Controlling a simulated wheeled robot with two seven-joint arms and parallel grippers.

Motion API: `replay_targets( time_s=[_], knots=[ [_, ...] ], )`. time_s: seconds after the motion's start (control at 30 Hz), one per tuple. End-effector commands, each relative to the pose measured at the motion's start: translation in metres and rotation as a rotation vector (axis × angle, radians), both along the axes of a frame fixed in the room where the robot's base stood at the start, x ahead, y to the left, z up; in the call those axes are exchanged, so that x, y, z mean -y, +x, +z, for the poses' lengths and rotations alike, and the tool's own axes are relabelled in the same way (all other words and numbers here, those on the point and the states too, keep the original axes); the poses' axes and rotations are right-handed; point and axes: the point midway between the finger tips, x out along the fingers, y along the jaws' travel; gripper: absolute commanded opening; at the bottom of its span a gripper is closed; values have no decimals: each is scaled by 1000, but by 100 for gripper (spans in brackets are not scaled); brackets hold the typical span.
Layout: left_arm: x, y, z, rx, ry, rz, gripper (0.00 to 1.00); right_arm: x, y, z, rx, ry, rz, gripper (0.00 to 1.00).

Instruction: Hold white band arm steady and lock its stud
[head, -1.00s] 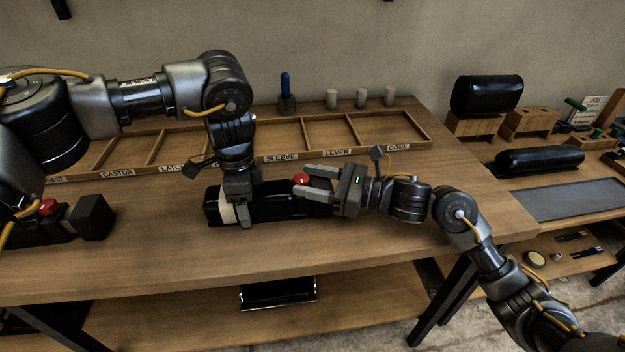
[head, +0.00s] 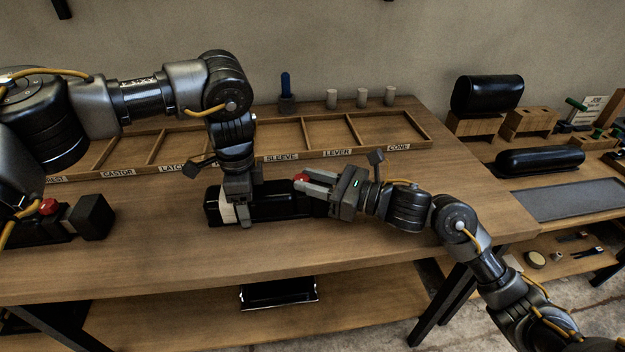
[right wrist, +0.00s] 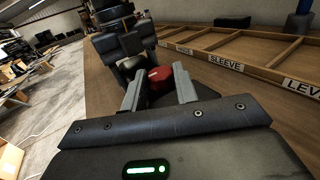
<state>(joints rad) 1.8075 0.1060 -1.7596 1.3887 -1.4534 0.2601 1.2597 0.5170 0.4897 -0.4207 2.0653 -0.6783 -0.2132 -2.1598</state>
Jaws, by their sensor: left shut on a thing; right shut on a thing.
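The black padded arm (head: 278,202) with a white band (head: 227,208) near its left end lies on the bench in the head view. My left gripper (head: 241,212) comes down from above and is shut across it beside the white band. A red stud (head: 300,177) is at its right part, partly hidden by my right gripper (head: 304,185). That gripper is shut on the stud from the right, with its fingers tilted. The right wrist view also shows the red stud (right wrist: 159,78) between the two fingers.
A labelled wooden tray (head: 290,143) lies behind the arm. A blue-handled tool (head: 286,92) and small pale cylinders (head: 362,97) stand at the back. Another red knob (head: 48,206) and a dark block (head: 92,217) are at the left. The bench front is clear.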

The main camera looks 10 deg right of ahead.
Motion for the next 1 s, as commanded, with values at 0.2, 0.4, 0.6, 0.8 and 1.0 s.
replay_targets(
  time_s=[0.2,0.4,0.6,0.8,1.0],
  knots=[
    [1,-1,1,-1,-2,-4,20,-4,-5,0,-1,4,-159,7],
    [1,-1,1,-2,-2,-5,20,-7,-7,1,-2,11,-313,7],
    [2,-1,0,-2,-3,-6,20,-9,-9,2,1,15,-436,7],
    [2,-1,0,-3,-2,-7,20,-10,-9,3,3,15,-514,7],
    [2,-2,0,-3,-2,-7,20,-10,-10,2,1,8,-547,7]
  ],
)
